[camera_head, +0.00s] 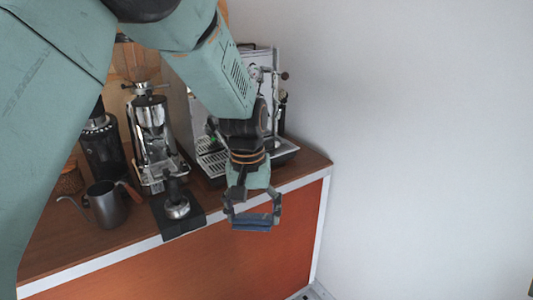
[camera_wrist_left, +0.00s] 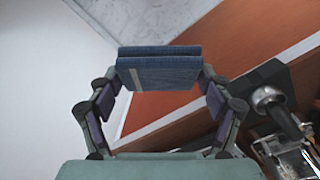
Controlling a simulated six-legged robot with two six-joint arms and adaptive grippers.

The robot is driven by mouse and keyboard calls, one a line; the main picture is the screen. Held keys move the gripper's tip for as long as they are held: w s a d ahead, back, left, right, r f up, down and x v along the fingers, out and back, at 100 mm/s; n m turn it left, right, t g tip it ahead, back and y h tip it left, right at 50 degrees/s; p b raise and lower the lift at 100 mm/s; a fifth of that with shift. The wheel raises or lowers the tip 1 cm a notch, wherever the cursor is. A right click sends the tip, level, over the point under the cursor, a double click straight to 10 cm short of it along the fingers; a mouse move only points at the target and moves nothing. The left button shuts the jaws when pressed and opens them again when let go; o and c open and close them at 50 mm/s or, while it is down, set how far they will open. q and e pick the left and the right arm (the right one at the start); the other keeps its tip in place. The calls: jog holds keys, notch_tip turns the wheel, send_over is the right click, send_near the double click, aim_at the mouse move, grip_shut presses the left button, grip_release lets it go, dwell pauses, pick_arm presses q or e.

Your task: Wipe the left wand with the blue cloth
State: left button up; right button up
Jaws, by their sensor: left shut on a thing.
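My left gripper (camera_head: 253,219) is shut on the folded blue cloth (camera_head: 252,222), in front of the counter's front edge. In the left wrist view the cloth (camera_wrist_left: 160,70) lies across between the fingertips of the gripper (camera_wrist_left: 158,85). The espresso machine (camera_head: 281,100) stands at the back right of the counter, largely hidden behind my left arm. I cannot make out the left wand in either view; my arm and gripper cover that side of the machine. My right gripper is not in view.
A grinder (camera_head: 152,125) stands left of the machine. A grey kettle (camera_head: 107,205) stands further left. A white wall (camera_head: 420,120) bounds the right side. Free space lies before the counter (camera_head: 230,262).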

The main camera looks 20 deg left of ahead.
pick_arm(q)
jog(key=r+m+t, duration=0.1)
jog(key=w+r+m+p, duration=0.1)
jog(key=r+m, duration=0.1)
jog(key=shift+a+t, duration=0.2)
jog(key=shift+t, duration=0.2)
jog(key=w+d+r+m+t+h+p, duration=0.1)
jog(key=w+r+m+t+h+p, duration=0.1)
jog(key=w+r+m, duration=0.3)
jog(key=shift+d+r+m+h+p, duration=0.45)
jog(key=shift+m+p, duration=0.25)
jog(key=shift+m, duration=0.2)
